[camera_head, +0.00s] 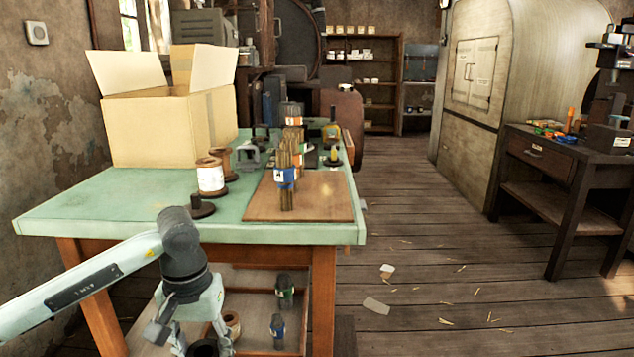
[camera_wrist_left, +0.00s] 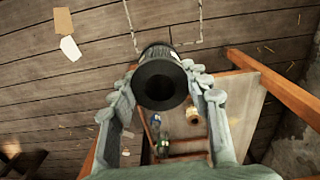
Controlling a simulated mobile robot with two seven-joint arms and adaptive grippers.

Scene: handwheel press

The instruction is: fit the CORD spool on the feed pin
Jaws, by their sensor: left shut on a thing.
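My left gripper (camera_head: 198,345) is low in front of the green workbench, below its top. In the left wrist view the left gripper (camera_wrist_left: 160,92) is shut on a black hollow cylinder (camera_wrist_left: 158,82), its round open end facing the camera. In the head view only a dark part of this cylinder (camera_head: 203,348) shows at the bottom edge. A wooden spool with a white label (camera_head: 210,178) stands on the bench; its lettering is too small to read. A dark round base with a short post (camera_head: 201,207) stands near the bench's front edge. I cannot tell which thing is the CORD spool. My right gripper is out of view.
The green bench top (camera_head: 110,210) holds an open cardboard box (camera_head: 150,130), another spool (camera_head: 222,156), a brown board (camera_head: 320,205) and a banded stick bundle (camera_head: 285,180). The lower shelf holds a spool (camera_head: 232,322) and bundles (camera_head: 277,330). Floor right of the bench is mostly clear.

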